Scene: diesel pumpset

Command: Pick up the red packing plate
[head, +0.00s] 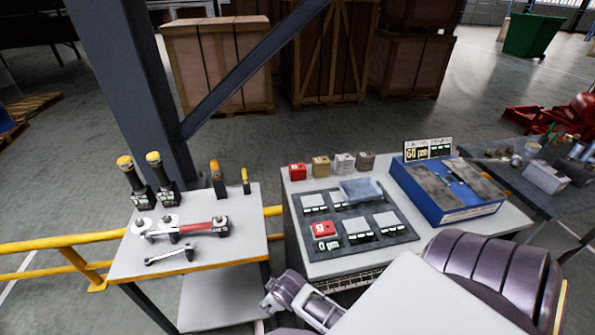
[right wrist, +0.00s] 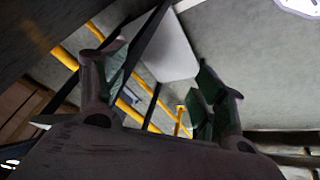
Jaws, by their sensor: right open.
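Two red pieces show in the head view. One red block (head: 325,229) with a pale label sits in the front left place of a dark tray (head: 398,222) on the grey table. A smaller red block (head: 297,171) stands at the left end of a row behind the tray. I cannot tell which is the packing plate. My right gripper (head: 282,290) is in front of the table's front edge, apart from both red pieces. In the right wrist view its fingers (right wrist: 150,75) are spread with nothing between them. My left gripper is not in view.
Grey plates (head: 358,226) fill other tray places, and a translucent blue-grey box (head: 361,190) lies at the back. A blue case (head: 446,190) stands right. A left bench (head: 215,256) holds tools; a yellow rail (head: 62,242) and dark post (head: 125,80) stand nearby.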

